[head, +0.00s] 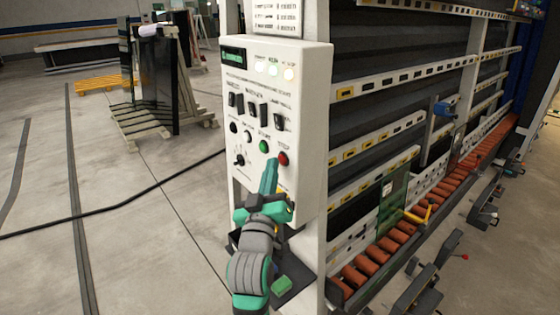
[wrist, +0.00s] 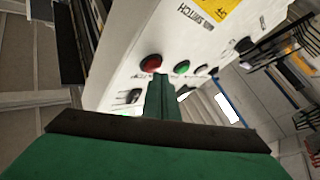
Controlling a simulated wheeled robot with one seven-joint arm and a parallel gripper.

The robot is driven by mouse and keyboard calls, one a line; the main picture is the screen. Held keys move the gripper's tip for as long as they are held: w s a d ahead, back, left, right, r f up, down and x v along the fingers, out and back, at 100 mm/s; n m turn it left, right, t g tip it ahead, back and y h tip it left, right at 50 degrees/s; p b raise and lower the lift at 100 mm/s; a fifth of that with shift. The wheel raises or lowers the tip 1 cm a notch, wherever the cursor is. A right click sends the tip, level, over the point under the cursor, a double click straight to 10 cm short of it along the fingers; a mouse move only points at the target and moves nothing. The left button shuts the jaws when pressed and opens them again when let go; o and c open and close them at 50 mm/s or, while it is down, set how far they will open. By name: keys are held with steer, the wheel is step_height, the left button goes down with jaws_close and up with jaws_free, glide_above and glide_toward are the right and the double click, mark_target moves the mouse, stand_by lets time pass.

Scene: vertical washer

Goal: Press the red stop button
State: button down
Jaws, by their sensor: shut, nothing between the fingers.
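The red stop button (head: 283,159) is at the lower right of the white control panel (head: 310,120), just right of a green button (head: 264,146). My gripper (head: 270,165) is shut and empty, pointing up in front of the panel's lower part. In the head view its tips are just left of and slightly below the red button. In the wrist view the red button (wrist: 151,63) stands just beyond and left of the shut fingertips (wrist: 160,78), and the green button (wrist: 182,67) is to their right. I cannot tell whether the tips touch the panel.
Several black switches (head: 257,112) and a knob (head: 239,160) sit on the panel near the buttons. The washer with orange rollers (head: 385,250) stands to the right. A dark tray (head: 297,280) is under the panel. The floor to the left is open, crossed by a black cable.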

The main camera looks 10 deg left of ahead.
steer(key=shift+w+d, duration=0.3)
steer(key=shift+w, duration=0.15)
stand_by(1.1)
steer(key=shift+s+a, duration=0.6)
steer(key=shift+s, duration=0.1)
steer(key=shift+a, duration=0.1)
steer(key=shift+s+a, duration=0.75)
steer(key=shift+s, duration=0.25)
steer(key=shift+s+a, duration=0.75)
steer(key=shift+s, duration=0.25)
steer(key=shift+d, duration=0.1)
